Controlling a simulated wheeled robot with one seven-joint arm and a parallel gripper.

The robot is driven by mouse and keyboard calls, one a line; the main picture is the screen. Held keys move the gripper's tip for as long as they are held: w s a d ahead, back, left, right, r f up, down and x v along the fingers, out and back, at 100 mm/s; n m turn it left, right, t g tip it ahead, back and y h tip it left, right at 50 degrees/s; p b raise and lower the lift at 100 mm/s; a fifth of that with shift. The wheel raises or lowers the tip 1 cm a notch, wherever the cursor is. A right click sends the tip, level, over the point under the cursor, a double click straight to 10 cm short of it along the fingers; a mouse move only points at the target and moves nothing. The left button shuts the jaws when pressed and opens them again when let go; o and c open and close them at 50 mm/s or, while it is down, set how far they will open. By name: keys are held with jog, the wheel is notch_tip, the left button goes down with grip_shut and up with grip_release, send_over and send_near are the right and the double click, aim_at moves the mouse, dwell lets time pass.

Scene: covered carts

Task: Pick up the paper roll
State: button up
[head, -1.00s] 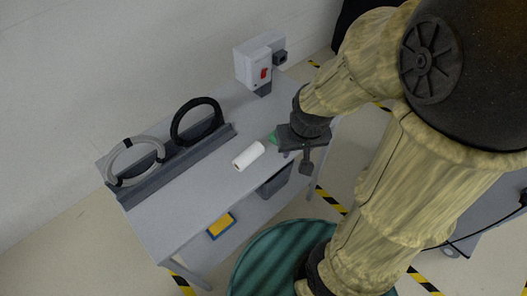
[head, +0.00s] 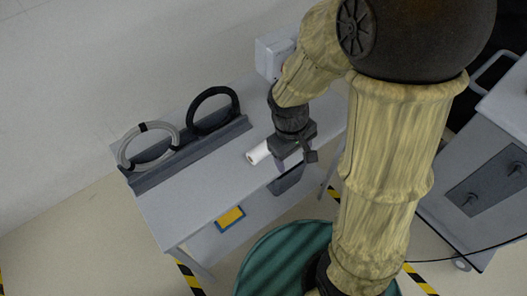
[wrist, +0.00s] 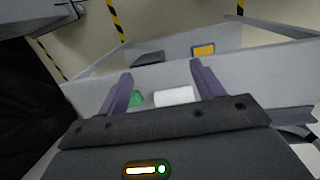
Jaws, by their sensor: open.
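The white paper roll (head: 258,153) lies on its side on the grey cart top, partly hidden by my gripper in the head view. In the wrist view the paper roll (wrist: 174,97) shows between the two fingers, nearer the right one. My gripper (wrist: 160,88) is open, with its fingers apart and nothing held. In the head view my gripper (head: 295,160) is over the cart top (head: 190,195), at the right end of the roll. I cannot tell the exact height of the fingers above the roll.
A green object (wrist: 136,98) lies beside the roll, near the left finger. A grey ring (head: 148,147) and a black ring (head: 213,108) stand in a dark rack behind. A white box (head: 270,55) stands at the back. A yellow-blue item (head: 230,218) is lower down.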

jog(key=a+f+n+h+b, duration=0.2)
jog(key=a+f+n+h, duration=0.1)
jog(key=a+f+n, duration=0.25)
jog(key=n+t+h+b, duration=0.3)
jog(key=n+t+h, duration=0.4)
jog(key=n, duration=0.7)
send_near(253, 155)
jog(key=s, duration=0.1)
jog(key=s+a+r+t, duration=0.1)
jog(key=shift+s+a+m+y, duration=0.25)
jog(key=shift+a+y, duration=0.1)
jog(key=shift+y, duration=0.05)
jog(key=shift+d, duration=0.1)
jog(key=x, duration=1.1)
jog(key=shift+w+r, duration=0.1)
jog(key=shift+w+d+f, duration=0.25)
jog(key=shift+w+d, duration=0.05)
jog(key=shift+d, duration=0.1)
